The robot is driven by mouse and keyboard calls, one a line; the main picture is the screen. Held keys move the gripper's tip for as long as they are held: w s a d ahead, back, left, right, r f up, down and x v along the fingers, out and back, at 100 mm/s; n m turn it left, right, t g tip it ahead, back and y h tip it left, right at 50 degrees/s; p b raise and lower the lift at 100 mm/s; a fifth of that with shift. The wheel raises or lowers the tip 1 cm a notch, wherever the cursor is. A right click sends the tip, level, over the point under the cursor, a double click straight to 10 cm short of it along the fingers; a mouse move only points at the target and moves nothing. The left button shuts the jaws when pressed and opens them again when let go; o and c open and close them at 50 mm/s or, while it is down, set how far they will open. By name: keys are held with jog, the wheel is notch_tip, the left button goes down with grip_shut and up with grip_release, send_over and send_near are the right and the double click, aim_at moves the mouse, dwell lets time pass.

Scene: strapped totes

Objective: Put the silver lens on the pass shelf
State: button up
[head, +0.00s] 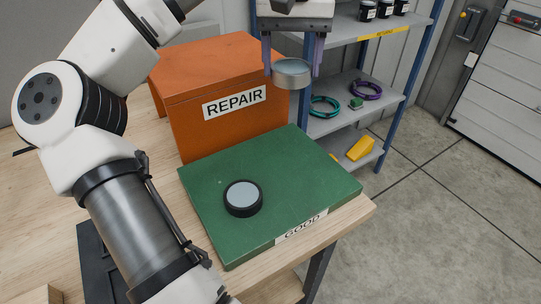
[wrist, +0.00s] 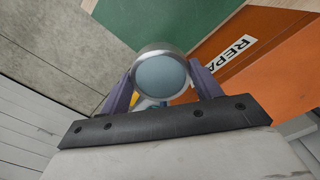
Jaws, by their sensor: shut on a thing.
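The silver lens (head: 291,73) is a short metallic cylinder. My gripper (head: 292,62) is shut on it and holds it in the air, in front of the shelf rack and near the right edge of the orange REPAIR box. In the wrist view the silver lens (wrist: 161,76) shows its pale blue-grey glass face between the two purple fingers. The grey shelf rack (head: 345,122) stands behind, with labelled and unlabelled levels; the label on the upper level (head: 383,33) is yellow and too small to read.
The orange REPAIR box (head: 190,105) and the green GOOD mat (head: 300,180) are on the wooden table. A black-rimmed lens (head: 243,198) lies on the mat. Black jars (head: 385,9), cable rings (head: 324,107) and a yellow wedge (head: 361,148) occupy the rack.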

aim_at(287, 156)
notch_tip(287, 156, down, 19)
jog(key=shift+r+p, duration=0.2)
jog(key=shift+p, duration=0.2)
jog(key=o, duration=1.1)
jog(key=shift+f, duration=0.1)
jog(key=shift+o, duration=0.2)
notch_tip(287, 156, up, 12)
jog(key=b, duration=0.1)
jog(key=shift+s, duration=0.1)
